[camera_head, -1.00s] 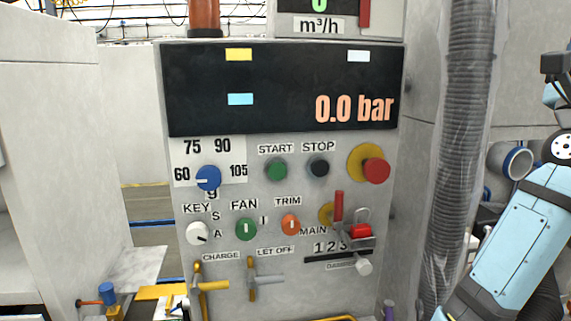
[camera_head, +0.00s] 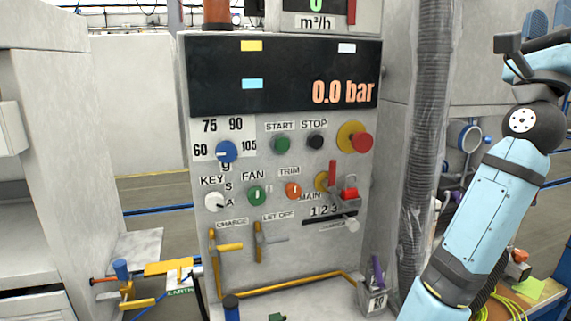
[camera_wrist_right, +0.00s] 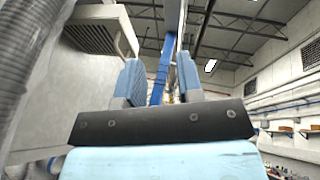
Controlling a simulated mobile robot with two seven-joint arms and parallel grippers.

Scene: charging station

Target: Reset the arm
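My right arm (camera_head: 490,215) rises along the right side of the head view, bent at a dark joint near the top. My right gripper (camera_head: 551,22) is at the top right corner, beside and apart from the charging station panel (camera_head: 362,210). In the right wrist view, its two blue fingers (camera_wrist_right: 160,75) stand apart and point up toward the ceiling, with no held object visible between them. My left arm and gripper are not in view.
The panel carries a display (camera_head: 285,78) reading 0.0 bar, knobs, a red emergency button (camera_head: 362,142) and yellow-handled valves. A grey corrugated hose (camera_head: 426,130) runs between panel and arm. A pale cabinet (camera_head: 50,150) stands left. Blue-handled yellow fittings (camera_head: 128,285) sit lower left.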

